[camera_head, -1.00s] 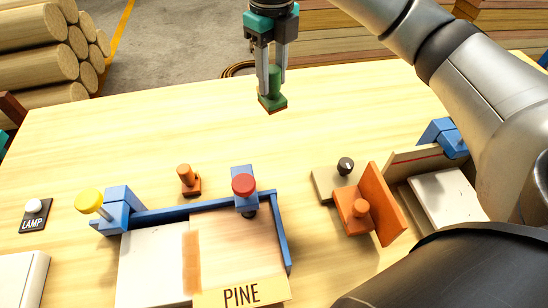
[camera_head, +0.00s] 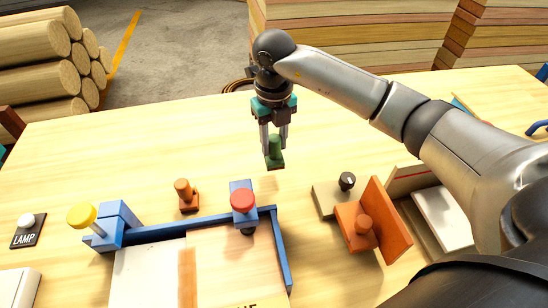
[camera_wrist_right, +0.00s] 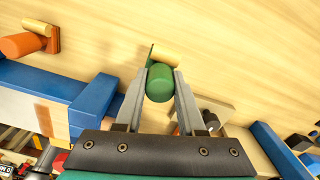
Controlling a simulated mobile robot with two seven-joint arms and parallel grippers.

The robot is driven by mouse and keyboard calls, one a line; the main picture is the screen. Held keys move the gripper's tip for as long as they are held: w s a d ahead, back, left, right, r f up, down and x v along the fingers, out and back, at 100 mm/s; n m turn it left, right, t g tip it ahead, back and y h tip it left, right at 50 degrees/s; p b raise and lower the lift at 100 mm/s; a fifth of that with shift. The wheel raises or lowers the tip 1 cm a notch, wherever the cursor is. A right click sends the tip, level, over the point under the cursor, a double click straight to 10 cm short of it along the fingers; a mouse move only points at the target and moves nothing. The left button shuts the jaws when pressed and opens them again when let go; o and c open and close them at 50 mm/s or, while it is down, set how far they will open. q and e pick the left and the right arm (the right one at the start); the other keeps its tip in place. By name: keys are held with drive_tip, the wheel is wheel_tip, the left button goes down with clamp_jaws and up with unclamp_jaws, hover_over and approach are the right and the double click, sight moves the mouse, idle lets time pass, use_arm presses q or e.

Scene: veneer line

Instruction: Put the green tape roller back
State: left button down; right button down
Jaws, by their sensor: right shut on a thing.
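The green tape roller (camera_head: 275,151) is between the fingers of my right gripper (camera_head: 274,143), over the far middle of the table (camera_head: 120,150). My right gripper is shut on its green handle and holds it roughly upright. In the right wrist view the green handle (camera_wrist_right: 160,82) sits between the fingertips, with a tan part showing just beyond it. I cannot tell whether the base of the roller touches the table. My left gripper is not in view.
An orange-handled tool (camera_head: 186,194) stands behind the blue frame (camera_head: 175,226) with its red knob (camera_head: 243,201) and yellow knob (camera_head: 82,216). Right of it are a black-knobbed block (camera_head: 330,198) and an orange bracket (camera_head: 385,225). The table's far left is clear.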

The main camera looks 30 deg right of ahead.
sight(274, 157)
drive_tip(key=shift+f, duration=2.5)
drive_tip(key=shift+b, duration=0.3)
drive_tip(key=shift+f, duration=0.2)
drive_tip(key=c, duration=0.5)
unclamp_jaws()
drive_tip(key=shift+r, duration=0.15)
wheel_tip(274, 157, up, 12)
drive_tip(key=shift+r+p, duration=0.1)
drive_tip(key=shift+p, duration=0.5)
